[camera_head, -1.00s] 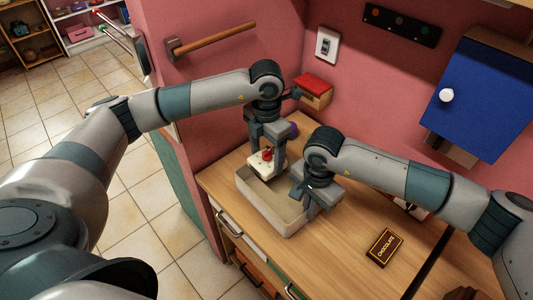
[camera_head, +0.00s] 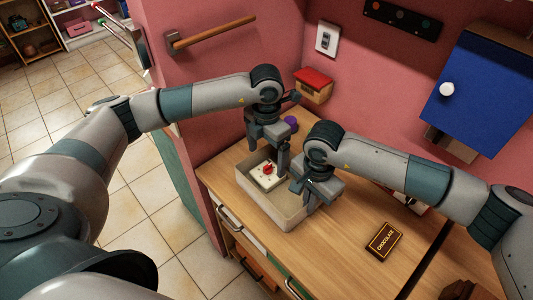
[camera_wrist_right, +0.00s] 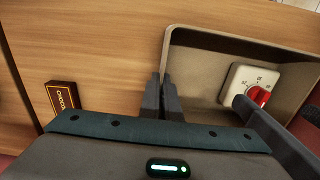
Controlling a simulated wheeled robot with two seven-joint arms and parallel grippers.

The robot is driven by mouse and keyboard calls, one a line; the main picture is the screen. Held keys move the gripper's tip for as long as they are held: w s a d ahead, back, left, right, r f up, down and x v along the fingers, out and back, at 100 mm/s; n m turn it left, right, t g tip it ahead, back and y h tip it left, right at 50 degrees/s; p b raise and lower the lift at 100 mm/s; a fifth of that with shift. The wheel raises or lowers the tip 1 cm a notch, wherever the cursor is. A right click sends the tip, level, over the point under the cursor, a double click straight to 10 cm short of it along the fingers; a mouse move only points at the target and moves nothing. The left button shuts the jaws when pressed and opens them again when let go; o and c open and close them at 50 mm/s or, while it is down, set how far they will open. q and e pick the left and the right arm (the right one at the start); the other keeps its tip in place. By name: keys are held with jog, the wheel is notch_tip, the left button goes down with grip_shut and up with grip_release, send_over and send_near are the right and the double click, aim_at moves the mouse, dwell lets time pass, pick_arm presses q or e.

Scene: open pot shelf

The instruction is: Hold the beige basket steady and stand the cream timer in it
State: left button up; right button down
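The beige basket (camera_head: 283,218) sits on the wooden counter and also shows in the right wrist view (camera_wrist_right: 205,50). The cream timer (camera_head: 262,182), with a red dial, is inside it, near the far left end; its dial face shows from above. It also shows in the right wrist view (camera_wrist_right: 238,77). I cannot tell whether it is standing, leaning or lying. My left gripper (camera_head: 268,154) is over the timer with its fingers apart; one finger reaches down beside it. My right gripper (camera_head: 313,200) is shut on the basket's near right wall, one finger each side (camera_wrist_right: 163,100).
A dark chocolate box (camera_head: 384,241) lies on the counter to the right. A purple item (camera_head: 291,123) stands behind the basket. A red-topped box (camera_head: 314,85) is on the wall, and a blue cabinet door (camera_head: 484,95) hangs at right. The counter's front middle is clear.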

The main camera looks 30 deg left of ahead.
pick_arm(q)
notch_tip(320, 180, up, 12)
dwell(0.9)
dwell(0.6)
pick_arm(e)
jog(key=c, duration=1.9)
grip_release()
jog(key=shift+r, duration=0.1)
notch_tip(320, 180, up, 12)
jog(key=shift+f, duration=0.1)
